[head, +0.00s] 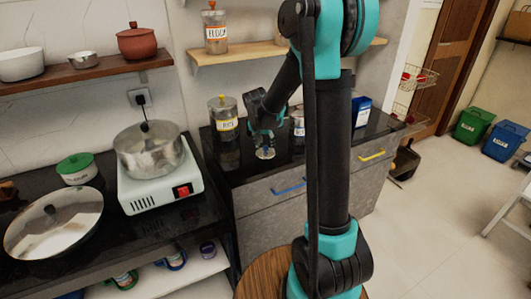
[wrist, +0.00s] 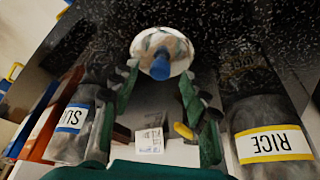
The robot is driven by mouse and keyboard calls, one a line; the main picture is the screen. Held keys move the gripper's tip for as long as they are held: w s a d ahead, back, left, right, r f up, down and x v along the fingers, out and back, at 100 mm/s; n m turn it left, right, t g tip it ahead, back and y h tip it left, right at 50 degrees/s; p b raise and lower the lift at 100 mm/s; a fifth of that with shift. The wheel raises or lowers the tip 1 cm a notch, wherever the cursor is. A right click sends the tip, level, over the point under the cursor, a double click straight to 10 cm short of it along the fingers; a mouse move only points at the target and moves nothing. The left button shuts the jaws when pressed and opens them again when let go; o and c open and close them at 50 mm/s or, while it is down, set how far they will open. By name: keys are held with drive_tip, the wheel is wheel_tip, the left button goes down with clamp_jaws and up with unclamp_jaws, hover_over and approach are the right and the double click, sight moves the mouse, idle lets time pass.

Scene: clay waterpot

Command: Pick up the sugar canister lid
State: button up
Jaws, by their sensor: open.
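The lid, a pale round disc with a blue knob, lies on the dark counter in the head view (head: 265,153) and at the top middle of the wrist view (wrist: 160,65). My gripper (head: 265,132) is above it, pointing down. In the wrist view my gripper (wrist: 158,78) is open, with its fingertips on either side of the lid's knob; I cannot tell whether they touch the lid. The sugar canister, with a blue-edged label, stands to the left in the wrist view (wrist: 70,130). In the head view it (head: 298,125) is partly hidden by my arm.
A rice canister (head: 226,130) stands close on the other side of my gripper, also in the wrist view (wrist: 270,140). A blue box (head: 362,108) is farther right on the counter. A shelf (head: 245,54) with a flour jar (head: 215,32) hangs above. A hot plate with a pot (head: 150,150) is left.

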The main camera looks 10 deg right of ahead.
drive_tip(key=shift+w+d+f, duration=0.1)
drive_tip(key=shift+w+f, duration=0.1)
drive_tip(key=shift+f, duration=0.35)
drive_tip(key=shift+c, duration=0.3)
clamp_jaws()
drive_tip(key=shift+r, duration=0.1)
